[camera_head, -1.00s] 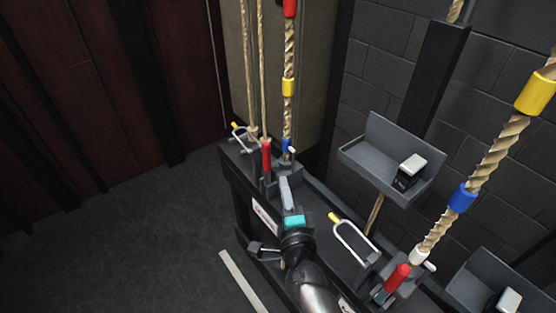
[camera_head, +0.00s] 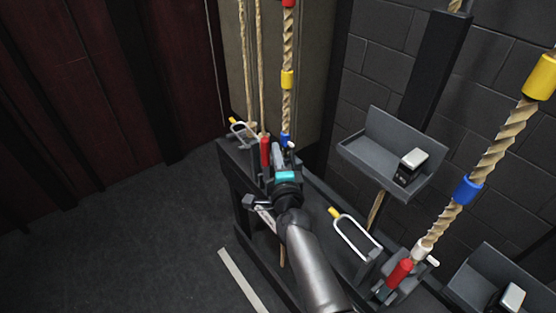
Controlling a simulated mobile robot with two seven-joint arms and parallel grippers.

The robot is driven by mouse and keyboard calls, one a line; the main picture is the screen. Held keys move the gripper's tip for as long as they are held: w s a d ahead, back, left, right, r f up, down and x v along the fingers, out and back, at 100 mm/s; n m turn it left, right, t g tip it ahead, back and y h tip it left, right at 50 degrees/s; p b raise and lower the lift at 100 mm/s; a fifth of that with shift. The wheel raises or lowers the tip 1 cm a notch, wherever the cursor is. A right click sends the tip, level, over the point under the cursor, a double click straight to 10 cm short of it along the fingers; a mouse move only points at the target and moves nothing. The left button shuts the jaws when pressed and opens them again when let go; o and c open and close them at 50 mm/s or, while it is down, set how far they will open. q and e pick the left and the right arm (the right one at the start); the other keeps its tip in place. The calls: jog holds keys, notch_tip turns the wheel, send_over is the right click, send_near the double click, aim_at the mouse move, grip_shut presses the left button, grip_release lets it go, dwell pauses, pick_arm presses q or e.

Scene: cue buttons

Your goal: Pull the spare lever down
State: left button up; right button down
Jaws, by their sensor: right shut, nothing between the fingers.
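Two red-handled levers stand upright on the black rail: a far red lever (camera_head: 265,151) and a near red lever (camera_head: 399,273) at the lower right. I cannot tell from the picture which one is called the spare lever. My right gripper (camera_head: 281,164) is shut and empty. It reaches over the rail just right of the far red lever, in front of the rope with the blue band; I cannot tell whether it touches anything. My arm hides part of the rail and the label on its front. My left gripper is not in view.
Metal loops with yellow tips, a far loop (camera_head: 241,129) and a near loop (camera_head: 352,236), stick up from the rail. Thick ropes (camera_head: 288,45) rise beside the levers. A grey tray (camera_head: 375,157) with a small switch box (camera_head: 411,166) stands right. The floor at left is clear.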

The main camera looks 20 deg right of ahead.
dwell(0.4)
jog(key=shift+s+a+n+b, duration=0.1)
jog(key=shift+a+n+b, duration=0.2)
jog(key=shift+b, duration=0.15)
jog(key=shift+s+a+f+n+t+b, duration=0.1)
jog(key=shift+s+n+t+b, duration=0.1)
jog(key=shift+n+t+b, duration=0.15)
